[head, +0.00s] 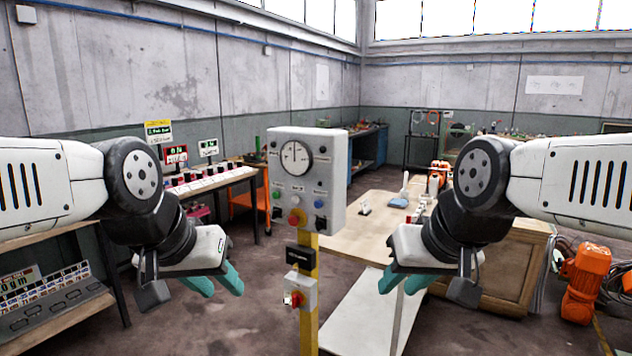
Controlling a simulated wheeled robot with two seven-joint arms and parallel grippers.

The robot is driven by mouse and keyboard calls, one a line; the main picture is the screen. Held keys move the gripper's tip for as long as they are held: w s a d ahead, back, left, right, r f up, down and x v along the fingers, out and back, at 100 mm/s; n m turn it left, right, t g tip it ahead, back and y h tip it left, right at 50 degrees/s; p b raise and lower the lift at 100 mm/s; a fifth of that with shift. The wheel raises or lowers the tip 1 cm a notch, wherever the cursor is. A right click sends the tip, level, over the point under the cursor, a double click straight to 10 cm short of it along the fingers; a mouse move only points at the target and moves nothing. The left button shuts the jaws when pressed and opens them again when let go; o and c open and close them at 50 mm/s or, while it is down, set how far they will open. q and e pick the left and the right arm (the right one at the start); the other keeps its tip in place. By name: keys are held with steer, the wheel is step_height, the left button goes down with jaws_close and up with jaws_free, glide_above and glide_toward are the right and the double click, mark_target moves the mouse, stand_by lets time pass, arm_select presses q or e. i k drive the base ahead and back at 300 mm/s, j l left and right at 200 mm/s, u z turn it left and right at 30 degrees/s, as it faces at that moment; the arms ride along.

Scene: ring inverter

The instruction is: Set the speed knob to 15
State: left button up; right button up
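A grey control box (331,165) stands upright on a yellow post (308,318) in front of me, between my two arms. Its round white dial with a dark rim (295,158) is at the upper left of the face; its numbers are too small to read. I cannot tell which is the speed knob. My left gripper (222,284) hangs left of the post, its teal fingers apart. My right gripper (405,279) hangs right of the post, its fingers apart. Neither touches the box.
A red switch on a small grey box (299,291) and a black box (300,257) sit lower on the post. A wooden table (365,232) is behind it. A bench (215,181) stands at the left, orange motors (585,280) at the right.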

mark_target(275, 212)
steer(key=i+j, duration=0.1)
steer(key=j, duration=0.3)
steer(key=i+j, duration=0.1)
steer(key=j, duration=0.7)
steer(key=i+j+u, duration=0.1)
steer(key=j, duration=0.3)
steer(key=i, duration=0.05)
